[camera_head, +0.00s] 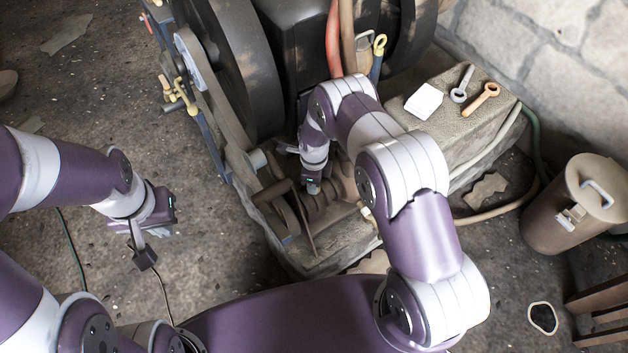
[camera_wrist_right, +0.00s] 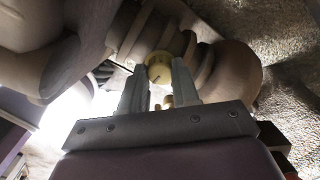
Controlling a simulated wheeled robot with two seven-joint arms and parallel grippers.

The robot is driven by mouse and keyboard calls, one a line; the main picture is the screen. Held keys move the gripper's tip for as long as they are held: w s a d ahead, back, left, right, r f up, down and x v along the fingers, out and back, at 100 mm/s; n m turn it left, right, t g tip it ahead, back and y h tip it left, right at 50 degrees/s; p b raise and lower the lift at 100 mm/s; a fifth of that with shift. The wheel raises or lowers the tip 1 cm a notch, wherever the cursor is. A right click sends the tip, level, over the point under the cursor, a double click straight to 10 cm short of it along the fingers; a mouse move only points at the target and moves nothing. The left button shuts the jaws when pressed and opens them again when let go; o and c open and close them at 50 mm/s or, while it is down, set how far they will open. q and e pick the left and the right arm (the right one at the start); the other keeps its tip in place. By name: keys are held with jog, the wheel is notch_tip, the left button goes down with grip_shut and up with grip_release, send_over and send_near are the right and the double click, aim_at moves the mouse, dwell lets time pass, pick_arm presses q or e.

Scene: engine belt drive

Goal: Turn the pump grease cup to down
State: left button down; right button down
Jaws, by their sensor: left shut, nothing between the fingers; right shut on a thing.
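The pump (camera_head: 325,212), a grey-brown ribbed body, sits low at the front of the engine. In the right wrist view, a round yellowish cap with a dark mark on its face, which looks like the grease cup (camera_wrist_right: 158,65), stands at the ribbed body. My right gripper (camera_wrist_right: 158,82) is shut on this cup, one pale finger at each side. In the head view my right gripper (camera_head: 313,186) reaches down beside the pump, and the cup is hidden. I cannot tell which way the mark points. My left gripper (camera_head: 160,220) is shut and empty, over the floor at left.
The engine's large dark wheels (camera_head: 238,70) and belt stand behind the pump. A stone ledge (camera_head: 460,120) holds a white block and two ring-ended tools. A lidded bin (camera_head: 575,210) stands at right. Floor at left is mostly clear, with a dark cabled box (camera_head: 145,258) near my left gripper.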

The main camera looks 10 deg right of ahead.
jog(key=c, duration=0.8)
grip_release()
notch_tip(320, 180, up, 13)
jog(key=p, duration=0.4)
jog(key=shift+f, duration=0.1)
